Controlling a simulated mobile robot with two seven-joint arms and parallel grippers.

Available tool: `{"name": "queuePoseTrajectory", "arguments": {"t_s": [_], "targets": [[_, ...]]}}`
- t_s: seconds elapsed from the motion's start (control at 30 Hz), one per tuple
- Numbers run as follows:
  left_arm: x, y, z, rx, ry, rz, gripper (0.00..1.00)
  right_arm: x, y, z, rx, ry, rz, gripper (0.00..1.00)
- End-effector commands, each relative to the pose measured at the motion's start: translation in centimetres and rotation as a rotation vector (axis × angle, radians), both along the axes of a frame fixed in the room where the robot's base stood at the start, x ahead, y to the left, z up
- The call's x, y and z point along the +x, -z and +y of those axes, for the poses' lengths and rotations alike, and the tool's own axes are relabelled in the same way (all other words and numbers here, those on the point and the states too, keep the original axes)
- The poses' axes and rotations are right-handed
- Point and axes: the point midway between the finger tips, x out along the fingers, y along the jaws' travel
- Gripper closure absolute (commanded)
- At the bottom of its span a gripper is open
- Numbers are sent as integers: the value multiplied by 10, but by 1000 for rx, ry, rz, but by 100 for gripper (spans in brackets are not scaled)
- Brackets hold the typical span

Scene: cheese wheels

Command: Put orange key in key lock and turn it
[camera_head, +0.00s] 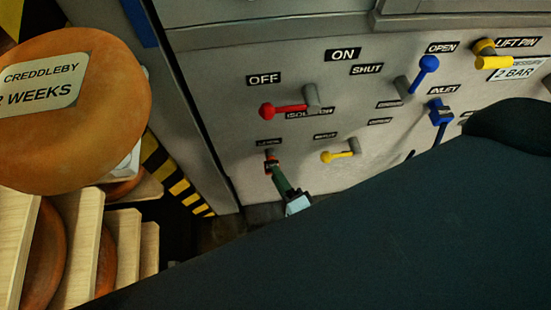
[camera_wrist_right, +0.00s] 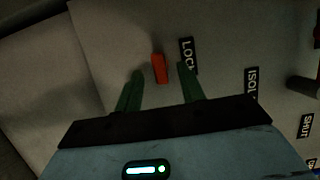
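The orange key (camera_head: 270,156) is at the lower left of the grey panel, just below a small label. In the right wrist view the orange key (camera_wrist_right: 159,68) stands out from the panel beside the LOCK label (camera_wrist_right: 187,54). The lock itself is not clearly visible, and I cannot tell how deep the key sits. My right gripper (camera_head: 276,172) is close to the key. In the wrist view the green fingers of the right gripper (camera_wrist_right: 160,75) are apart, one on each side of the key, with gaps to it. My left gripper is not in view.
The panel (camera_head: 225,130) carries a red lever (camera_head: 283,110), a yellow lever (camera_head: 338,156), a blue lever (camera_head: 428,66) and a blue valve (camera_head: 439,112). A cheese wheel (camera_head: 110,120) and wooden shelves (camera_head: 80,240) stand at the left. My dark arm covers the lower right.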

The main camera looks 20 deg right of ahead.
Motion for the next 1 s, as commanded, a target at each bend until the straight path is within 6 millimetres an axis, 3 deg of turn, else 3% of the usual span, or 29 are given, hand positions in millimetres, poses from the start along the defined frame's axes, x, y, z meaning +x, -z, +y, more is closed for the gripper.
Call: {"name": "queuePoseTrajectory", "arguments": {"t_s": [0.2, 0.4, 1.0], "targets": [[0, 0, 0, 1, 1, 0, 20, -37, 0, -2, -1, -2, 1, 61], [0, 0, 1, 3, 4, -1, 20, -55, 0, -4, 0, -1, 0, 61], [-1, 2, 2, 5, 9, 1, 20, -57, -1, -4, 0, -1, -1, 61]]}}
